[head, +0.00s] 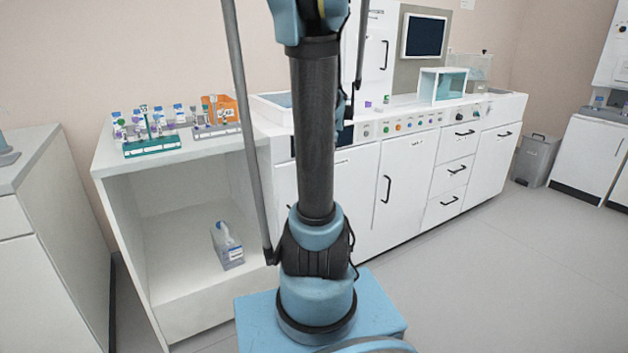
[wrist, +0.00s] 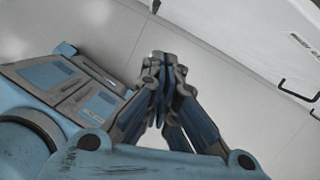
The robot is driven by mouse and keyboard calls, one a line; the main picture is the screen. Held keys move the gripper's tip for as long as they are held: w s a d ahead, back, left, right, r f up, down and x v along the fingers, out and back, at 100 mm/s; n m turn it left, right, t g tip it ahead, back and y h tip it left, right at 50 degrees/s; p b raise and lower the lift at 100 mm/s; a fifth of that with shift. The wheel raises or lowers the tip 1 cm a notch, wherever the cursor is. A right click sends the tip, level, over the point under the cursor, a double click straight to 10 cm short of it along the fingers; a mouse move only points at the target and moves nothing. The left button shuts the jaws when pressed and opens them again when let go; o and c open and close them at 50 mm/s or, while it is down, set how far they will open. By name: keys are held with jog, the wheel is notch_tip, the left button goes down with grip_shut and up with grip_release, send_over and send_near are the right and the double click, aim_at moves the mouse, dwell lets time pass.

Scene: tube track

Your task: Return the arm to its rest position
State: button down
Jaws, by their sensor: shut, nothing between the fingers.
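My arm rises upright from my blue base in the middle of the head view, and its upper end runs out of the top of the picture. My gripper does not show in the head view. In the wrist view my gripper (wrist: 163,68) is shut with its fingertips together and nothing between them. It hangs over bare grey floor, apart from the white cabinets at the upper right. Part of my own blue body shows at the left of the wrist view.
A white shelf unit (head: 125,188) at left bears tube racks, including a green rack (head: 150,147), and an orange container (head: 222,105). White cabinets (head: 360,195) run behind my arm. A grey bin (head: 536,158) stands at right. Open floor (head: 490,270) lies right.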

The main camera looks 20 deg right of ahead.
jog(key=s+a+f+n, duration=0.1)
jog(key=s+a+n, duration=0.3)
jog(key=s+n, duration=0.3)
jog(key=s+a+f+n, duration=0.1)
jog(key=s+a+n, duration=0.3)
jog(key=n, duration=0.9)
jog(key=s+a+f+n+h, duration=0.1)
jog(key=s+a+n, duration=0.4)
jog(key=s+n, duration=0.5)
jog(key=shift+s+f+n, duration=0.15)
jog(key=shift+f+n, duration=0.25)
jog(key=shift+f, duration=0.2)
jog(key=shift+d, duration=0.1)
